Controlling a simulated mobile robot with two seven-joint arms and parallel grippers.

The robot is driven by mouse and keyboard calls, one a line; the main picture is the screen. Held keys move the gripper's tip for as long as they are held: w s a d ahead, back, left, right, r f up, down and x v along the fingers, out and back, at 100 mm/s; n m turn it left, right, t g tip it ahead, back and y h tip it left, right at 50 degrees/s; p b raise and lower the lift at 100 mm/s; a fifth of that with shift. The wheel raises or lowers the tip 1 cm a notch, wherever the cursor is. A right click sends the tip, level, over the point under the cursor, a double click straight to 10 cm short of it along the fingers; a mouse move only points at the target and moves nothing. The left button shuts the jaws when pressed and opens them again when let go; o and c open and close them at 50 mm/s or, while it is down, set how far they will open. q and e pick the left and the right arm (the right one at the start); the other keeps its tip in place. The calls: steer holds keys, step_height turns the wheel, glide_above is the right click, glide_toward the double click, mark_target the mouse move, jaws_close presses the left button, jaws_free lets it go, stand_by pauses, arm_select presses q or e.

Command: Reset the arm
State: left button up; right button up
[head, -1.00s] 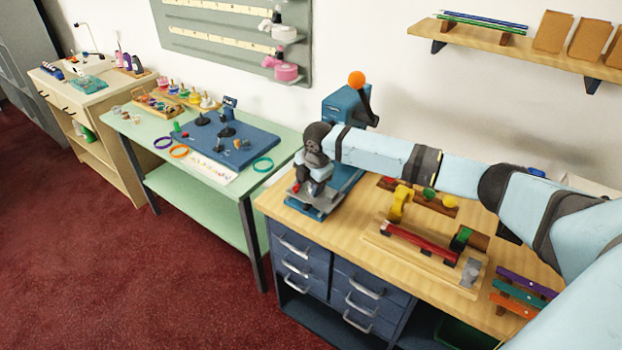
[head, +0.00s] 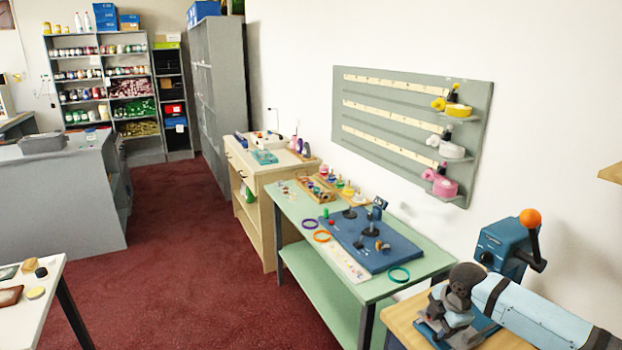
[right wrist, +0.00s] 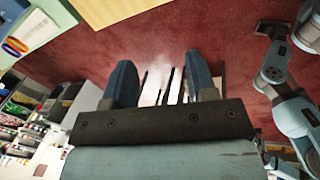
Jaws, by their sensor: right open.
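My right arm (head: 535,312) comes in from the lower right corner of the head view. Its gripper (head: 446,325) points down over the front left end of the wooden bench, in front of a blue lever press (head: 505,245) with an orange ball. In the right wrist view the two blue-grey fingers (right wrist: 163,82) stand wide apart with nothing between them. Below them are red floor and some blurred light and dark strips. Another light blue arm of mine shows at the right of that view; I cannot make out a gripper on it.
The wooden bench (head: 402,318) is cut off at the lower right. A green table (head: 300,212) with a blue board (head: 362,240) and coloured rings stands to its left. A grey wall panel (head: 410,125) hangs above. Red carpet (head: 190,270) lies open at the left.

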steer(key=s+a+f+m+t+y, duration=0.2)
steer(key=s+a+f+m, duration=0.2)
steer(key=s+a+f, duration=0.35)
steer(key=s+a+f+m+t+y, duration=0.25)
steer(key=s+a+f, duration=0.25)
steer(key=s+a, duration=0.4)
steer(key=s+d+f+m+t+h+p, duration=0.1)
steer(key=s+m+t, duration=0.3)
steer(key=s+m, duration=0.6)
steer(key=s+h, duration=0.1)
steer(key=s, duration=0.4)
steer(key=shift+s+d, duration=0.15)
steer(key=shift+d, duration=0.1)
